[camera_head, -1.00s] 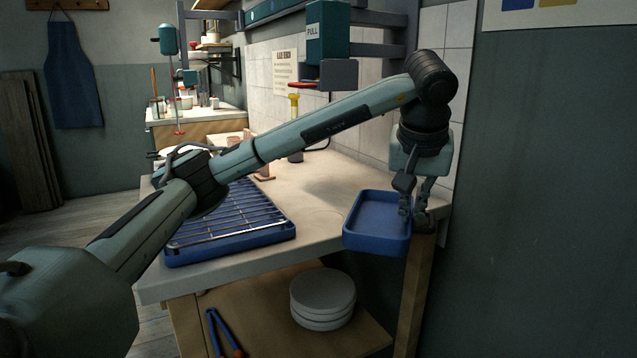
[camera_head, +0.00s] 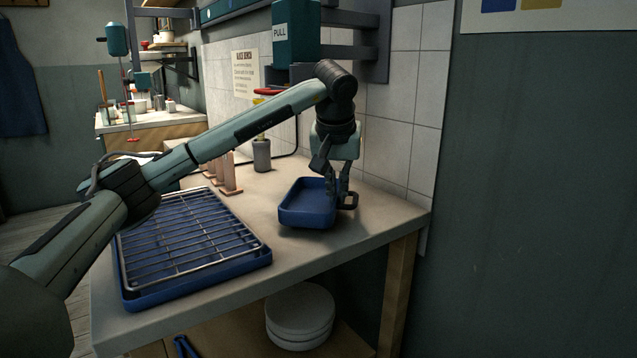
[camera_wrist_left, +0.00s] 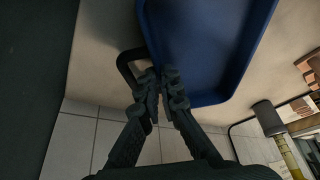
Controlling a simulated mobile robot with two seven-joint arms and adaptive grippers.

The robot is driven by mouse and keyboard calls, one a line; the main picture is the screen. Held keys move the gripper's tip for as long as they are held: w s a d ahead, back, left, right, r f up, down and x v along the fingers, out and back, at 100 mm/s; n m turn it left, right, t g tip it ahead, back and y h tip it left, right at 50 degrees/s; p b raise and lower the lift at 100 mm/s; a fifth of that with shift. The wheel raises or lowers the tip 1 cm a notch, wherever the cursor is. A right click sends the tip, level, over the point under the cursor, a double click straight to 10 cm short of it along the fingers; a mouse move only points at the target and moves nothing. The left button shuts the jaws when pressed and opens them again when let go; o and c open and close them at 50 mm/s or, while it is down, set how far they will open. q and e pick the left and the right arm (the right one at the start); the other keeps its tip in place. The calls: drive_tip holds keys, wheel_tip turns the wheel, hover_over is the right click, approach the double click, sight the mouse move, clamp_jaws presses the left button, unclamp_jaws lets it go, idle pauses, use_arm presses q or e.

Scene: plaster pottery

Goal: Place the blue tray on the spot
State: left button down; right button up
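The blue tray (camera_head: 306,216) is a shallow, empty, rectangular tray at the right end of the worktable in the head view. It is level, on or just above the tabletop; I cannot tell which. It also shows in the left wrist view (camera_wrist_left: 205,40), with a dark loop handle (camera_wrist_left: 127,62) at its side. My left gripper (camera_head: 341,201) comes down from above at the tray's right side. Its fingertips (camera_wrist_left: 162,82) are close together at the tray's handle side and appear shut on it. No marked spot can be made out. My right gripper is not in view.
A wire rack over another blue tray (camera_head: 190,243) fills the left of the worktable (camera_head: 262,188). Pinkish upright pieces (camera_head: 228,178) and a bottle (camera_head: 261,155) stand behind. White round slabs (camera_head: 300,312) lie on the shelf below. The tiled wall (camera_head: 415,110) is close behind.

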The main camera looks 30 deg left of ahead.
sight(321, 193)
use_arm(q)
drive_tip(key=shift+w+a, duration=0.5)
drive_tip(key=shift+a, duration=0.3)
drive_tip(key=shift+w+a, duration=0.5)
drive_tip(key=shift+a, duration=0.3)
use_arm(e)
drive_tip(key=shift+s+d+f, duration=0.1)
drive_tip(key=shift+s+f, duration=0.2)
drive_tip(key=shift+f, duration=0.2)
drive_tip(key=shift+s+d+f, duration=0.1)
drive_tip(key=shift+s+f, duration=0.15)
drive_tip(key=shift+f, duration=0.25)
use_arm(q)
drive_tip(key=w+a, duration=0.1)
drive_tip(key=w+a+p, duration=0.1)
drive_tip(key=a, duration=0.1)
drive_tip(key=shift+a+r, duration=0.1)
drive_tip(key=shift+a, duration=0.05)
drive_tip(key=shift+f, duration=0.8)
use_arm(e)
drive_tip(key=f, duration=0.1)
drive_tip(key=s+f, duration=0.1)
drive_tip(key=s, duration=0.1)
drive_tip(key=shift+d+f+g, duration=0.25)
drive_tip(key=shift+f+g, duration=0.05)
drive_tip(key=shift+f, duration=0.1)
use_arm(q)
drive_tip(key=shift+f, duration=0.1)
drive_tip(key=c, duration=1.7)
unclamp_jaws()
